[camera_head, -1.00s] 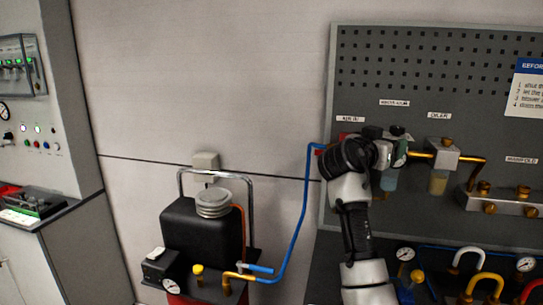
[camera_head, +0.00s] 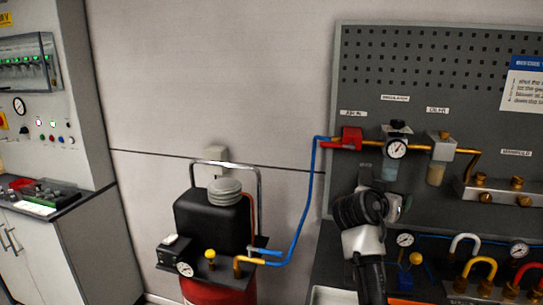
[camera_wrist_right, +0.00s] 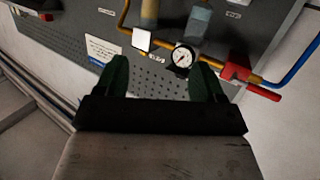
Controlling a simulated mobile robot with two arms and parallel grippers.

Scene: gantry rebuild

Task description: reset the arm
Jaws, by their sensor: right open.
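My right arm (camera_head: 368,245) comes up from the bottom of the head view, right of centre. Its gripper (camera_wrist_right: 160,82) shows in the right wrist view with its two dark green fingers spread and nothing between them. In the head view the gripper is mostly hidden behind my wrist, below the regulator gauge (camera_head: 396,149) and apart from it. The red valve (camera_head: 351,137) at the air inlet is in plain view, and also shows in the wrist view (camera_wrist_right: 237,73). My left gripper is out of view.
The pegboard panel (camera_head: 430,70) carries an oiler (camera_head: 441,148) and a manifold (camera_head: 500,192). A black and red compressor (camera_head: 211,228) with a blue hose (camera_head: 308,210) stands left of my arm. Coloured hose fittings (camera_head: 480,268) lie low at right. A control cabinet (camera_head: 45,110) is far left.

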